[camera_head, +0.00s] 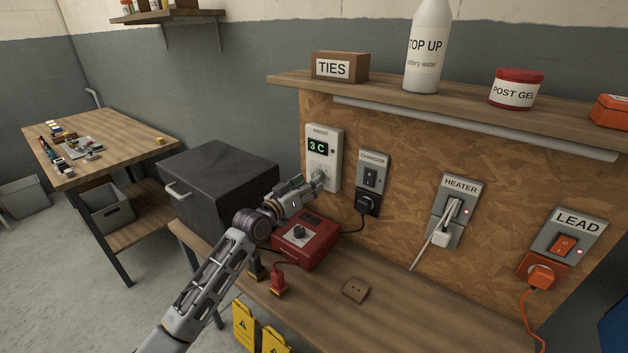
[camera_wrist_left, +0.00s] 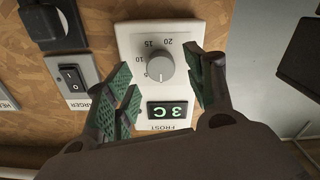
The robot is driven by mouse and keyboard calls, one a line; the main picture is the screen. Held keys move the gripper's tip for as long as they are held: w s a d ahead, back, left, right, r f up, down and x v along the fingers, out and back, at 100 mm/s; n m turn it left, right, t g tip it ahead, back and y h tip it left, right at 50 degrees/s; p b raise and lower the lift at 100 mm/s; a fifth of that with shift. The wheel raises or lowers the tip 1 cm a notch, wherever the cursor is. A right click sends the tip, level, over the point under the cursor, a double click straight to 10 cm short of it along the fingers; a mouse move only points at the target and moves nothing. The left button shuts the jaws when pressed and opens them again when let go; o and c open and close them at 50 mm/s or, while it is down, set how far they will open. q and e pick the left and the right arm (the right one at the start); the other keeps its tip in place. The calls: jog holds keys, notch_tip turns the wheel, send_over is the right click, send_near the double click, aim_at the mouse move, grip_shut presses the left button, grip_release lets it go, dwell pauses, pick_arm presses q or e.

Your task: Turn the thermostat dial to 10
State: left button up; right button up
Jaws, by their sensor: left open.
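The white thermostat (camera_head: 323,158) is on the wooden back panel, labelled FROST, and its green display (camera_head: 319,147) reads 3 C. In the left wrist view the plate (camera_wrist_left: 185,30) appears upside down, with its grey round dial (camera_wrist_left: 160,67) and printed numbers, including 15 and 20, around it. The dial's exact pointer direction is too small to tell. My left gripper (camera_head: 318,184) is at the thermostat's lower part. In the wrist view the left gripper (camera_wrist_left: 163,77) is open, with fingers on either side of the dial and no clear contact. My right gripper is not in view.
A charger switch (camera_head: 371,178) with a black plug is just right of the thermostat. A red box (camera_head: 305,245) sits on the bench below my left arm, and a dark case (camera_head: 220,165) stands at left. A shelf (camera_head: 440,100) overhangs the panel.

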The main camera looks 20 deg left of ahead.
pick_arm(q)
jog(key=shift+x, duration=1.75)
jog(key=c, duration=1)
